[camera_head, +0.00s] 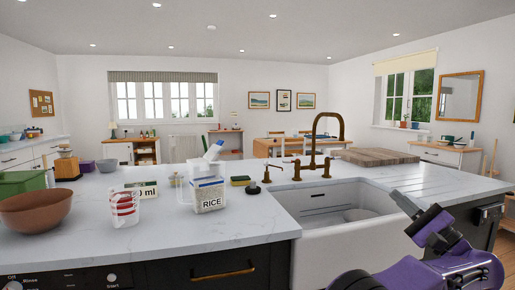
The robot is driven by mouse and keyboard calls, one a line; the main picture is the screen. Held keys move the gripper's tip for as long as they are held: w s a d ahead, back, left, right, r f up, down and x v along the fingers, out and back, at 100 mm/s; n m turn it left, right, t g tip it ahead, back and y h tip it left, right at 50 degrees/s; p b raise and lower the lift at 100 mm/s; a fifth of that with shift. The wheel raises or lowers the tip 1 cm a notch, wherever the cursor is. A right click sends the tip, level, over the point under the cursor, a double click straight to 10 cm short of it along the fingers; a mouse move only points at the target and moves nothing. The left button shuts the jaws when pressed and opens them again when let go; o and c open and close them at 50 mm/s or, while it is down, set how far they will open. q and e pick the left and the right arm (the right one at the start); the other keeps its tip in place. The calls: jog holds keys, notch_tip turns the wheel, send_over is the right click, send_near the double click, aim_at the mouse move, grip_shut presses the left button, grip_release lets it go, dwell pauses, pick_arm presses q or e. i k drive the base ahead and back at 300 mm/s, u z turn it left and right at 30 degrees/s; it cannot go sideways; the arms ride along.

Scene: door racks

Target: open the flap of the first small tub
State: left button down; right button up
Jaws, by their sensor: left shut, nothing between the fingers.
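A small clear tub labelled RICE (209,195) stands upright on the white worktop, left of the sink. A white and pale blue piece (213,152) sticks up at its top. I cannot tell whether this is its flap standing up or something behind it.
A clear jug with red marks (124,208) and a brown bowl (38,211) stand left of the tub. A sponge (241,181) and a dark stopper (254,188) lie to its right. The brass tap (325,140) rises behind the sink (340,238). The worktop's front strip is clear.

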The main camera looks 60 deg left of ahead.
aim_at(211, 151)
jog(key=u, duration=0.55)
jog(key=i, duration=0.85)
jog(key=u, duration=0.8)
